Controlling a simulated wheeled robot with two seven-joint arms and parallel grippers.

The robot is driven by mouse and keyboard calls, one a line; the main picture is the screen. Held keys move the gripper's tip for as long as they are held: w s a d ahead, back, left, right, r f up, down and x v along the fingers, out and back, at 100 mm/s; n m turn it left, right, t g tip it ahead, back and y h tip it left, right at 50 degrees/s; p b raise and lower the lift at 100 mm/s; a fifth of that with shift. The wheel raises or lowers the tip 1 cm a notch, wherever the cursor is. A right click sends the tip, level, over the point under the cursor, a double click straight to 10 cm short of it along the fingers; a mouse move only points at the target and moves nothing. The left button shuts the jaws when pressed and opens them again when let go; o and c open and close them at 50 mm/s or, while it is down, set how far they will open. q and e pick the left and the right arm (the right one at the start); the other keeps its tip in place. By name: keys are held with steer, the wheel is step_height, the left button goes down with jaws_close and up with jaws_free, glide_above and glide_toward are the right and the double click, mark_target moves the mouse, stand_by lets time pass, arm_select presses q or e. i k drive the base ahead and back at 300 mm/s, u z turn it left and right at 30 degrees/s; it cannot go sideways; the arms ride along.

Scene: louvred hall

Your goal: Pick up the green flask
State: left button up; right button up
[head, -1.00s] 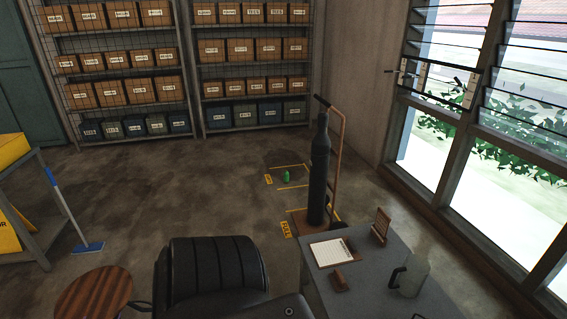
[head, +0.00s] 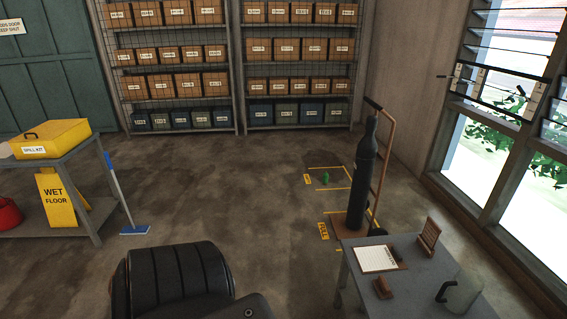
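A small green object (head: 325,178), which looks like the green flask, stands on the floor inside a yellow-marked bay, left of the dark gas cylinder. It is far off and too small to make out in detail. Neither of my grippers shows in the head view.
A dark cylinder on a trolley (head: 363,175) stands right of the green object. Open floor lies between.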

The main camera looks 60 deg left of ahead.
mark_target(325, 176)
steer(key=u, duration=2.1)
steer(key=i, duration=3.95)
steer(key=z, duration=0.25)
steer(key=i, duration=1.25)
steer(key=z, duration=0.05)
